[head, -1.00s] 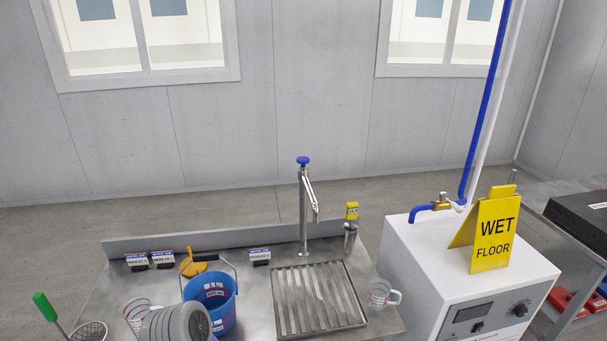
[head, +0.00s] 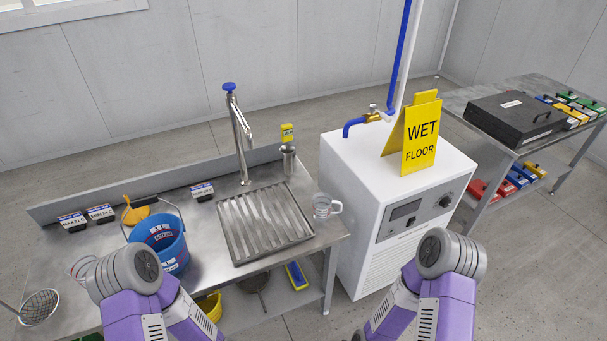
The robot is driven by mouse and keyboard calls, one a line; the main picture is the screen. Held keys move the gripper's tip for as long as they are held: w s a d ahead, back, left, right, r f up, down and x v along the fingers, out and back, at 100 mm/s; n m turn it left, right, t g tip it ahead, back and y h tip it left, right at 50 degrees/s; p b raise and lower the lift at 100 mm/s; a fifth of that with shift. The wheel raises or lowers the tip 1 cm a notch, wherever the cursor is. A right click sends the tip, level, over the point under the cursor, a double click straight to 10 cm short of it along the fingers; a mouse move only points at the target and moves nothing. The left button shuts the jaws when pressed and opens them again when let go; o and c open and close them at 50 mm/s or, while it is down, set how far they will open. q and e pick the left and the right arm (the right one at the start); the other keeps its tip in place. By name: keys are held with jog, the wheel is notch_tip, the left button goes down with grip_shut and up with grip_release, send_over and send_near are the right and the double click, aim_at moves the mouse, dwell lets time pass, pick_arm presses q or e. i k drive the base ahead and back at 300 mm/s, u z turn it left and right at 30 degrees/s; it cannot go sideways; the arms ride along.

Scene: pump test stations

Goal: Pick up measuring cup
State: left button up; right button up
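A clear measuring cup (head: 322,207) with a handle and red markings stands upright at the right end of the steel counter (head: 205,232), just right of the ribbed drain tray. A second clear vessel with red markings (head: 84,268) is at the counter's left, partly hidden behind my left arm. Both my arms show as purple and grey links at the bottom of the head view, left and right. Neither gripper's fingers are in view. Nothing touches the right-hand cup.
A blue bucket (head: 160,243), a tap (head: 240,140) and a wire strainer (head: 40,306) are on the counter. A white cabinet with a yellow wet floor sign (head: 420,145) stands close to its right. Another table (head: 470,117) with a black case is further right.

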aim_at(321, 202)
jog(key=z, duration=1.85)
jog(key=i, duration=1.65)
jog(key=u, duration=2.95)
